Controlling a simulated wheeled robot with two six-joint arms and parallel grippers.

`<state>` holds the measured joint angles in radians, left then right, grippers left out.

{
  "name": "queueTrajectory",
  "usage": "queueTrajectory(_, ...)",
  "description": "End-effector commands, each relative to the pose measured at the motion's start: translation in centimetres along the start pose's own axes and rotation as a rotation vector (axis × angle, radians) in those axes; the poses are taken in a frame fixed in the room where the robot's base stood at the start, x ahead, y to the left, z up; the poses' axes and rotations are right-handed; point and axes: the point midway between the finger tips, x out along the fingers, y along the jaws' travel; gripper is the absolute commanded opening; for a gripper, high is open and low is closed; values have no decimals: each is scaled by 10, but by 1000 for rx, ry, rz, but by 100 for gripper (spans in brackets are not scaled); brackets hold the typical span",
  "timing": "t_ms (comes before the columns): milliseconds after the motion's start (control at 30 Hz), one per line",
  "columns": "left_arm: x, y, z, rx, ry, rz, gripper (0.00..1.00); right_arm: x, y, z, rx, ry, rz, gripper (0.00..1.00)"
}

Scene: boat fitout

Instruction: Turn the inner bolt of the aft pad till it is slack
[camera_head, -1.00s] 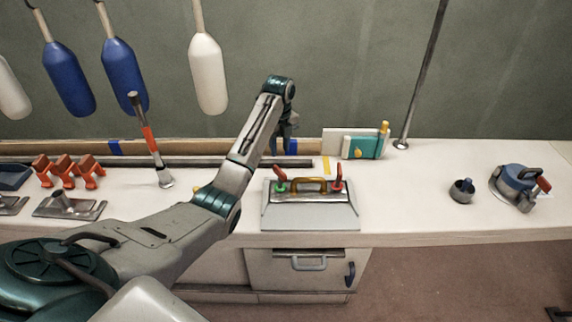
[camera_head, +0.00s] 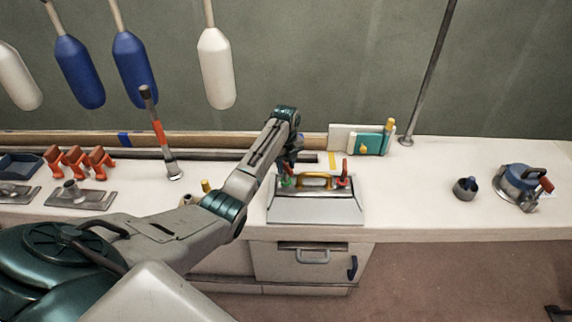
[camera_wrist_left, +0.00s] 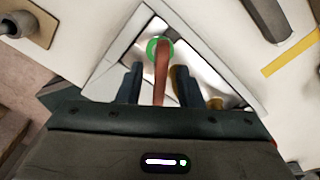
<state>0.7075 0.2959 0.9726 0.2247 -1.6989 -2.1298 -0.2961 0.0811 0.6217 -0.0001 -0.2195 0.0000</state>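A grey metal fitting (camera_head: 315,211) with sloping sides sits at the counter's front edge, with a brass-coloured handle (camera_head: 316,180) on top. A red lever with a green ring stands at its left end; the ring (camera_wrist_left: 159,49) and red lever (camera_wrist_left: 161,76) show clearly in the left wrist view. A second red lever (camera_head: 343,174) stands at its right end. My left gripper (camera_head: 290,162) is low over the left lever, partly hiding it. In the left wrist view its fingers (camera_wrist_left: 158,76) are open, one each side of the red lever, with slim gaps. My right gripper is out of view.
Orange clamps (camera_head: 78,160) and a grey plate with a stub (camera_head: 74,195) lie left. An orange-banded tool (camera_head: 160,135) stands behind my arm. A teal box (camera_head: 366,143) is at the back. A blue round device (camera_head: 519,186) is at right; the counter between is mostly clear.

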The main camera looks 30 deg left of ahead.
Motion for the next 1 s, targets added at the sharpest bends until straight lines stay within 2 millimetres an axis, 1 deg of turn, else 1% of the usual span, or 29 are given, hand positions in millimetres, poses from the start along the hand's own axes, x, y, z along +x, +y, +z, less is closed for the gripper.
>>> queueTrajectory(67, 0, 0, 0, 0, 0, 0, 33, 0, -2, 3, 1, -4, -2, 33)
queueTrajectory(100, 0, 0, 0, 0, 0, 0, 25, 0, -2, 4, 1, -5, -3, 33)
queueTrajectory(233, 0, 0, 0, 0, 0, 0, 0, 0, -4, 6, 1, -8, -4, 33)
queueTrajectory(467, -1, 0, 0, -5, 1, 0, 0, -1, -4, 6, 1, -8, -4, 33)
queueTrajectory(667, -2, 0, 0, -54, 1, 0, 0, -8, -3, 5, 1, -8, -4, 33)
queueTrajectory(867, -4, 0, 0, -177, 1, 1, 0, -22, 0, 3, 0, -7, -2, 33)
queueTrajectory(1000, -5, 0, 0, -298, 1, 1, 0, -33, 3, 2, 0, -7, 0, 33)
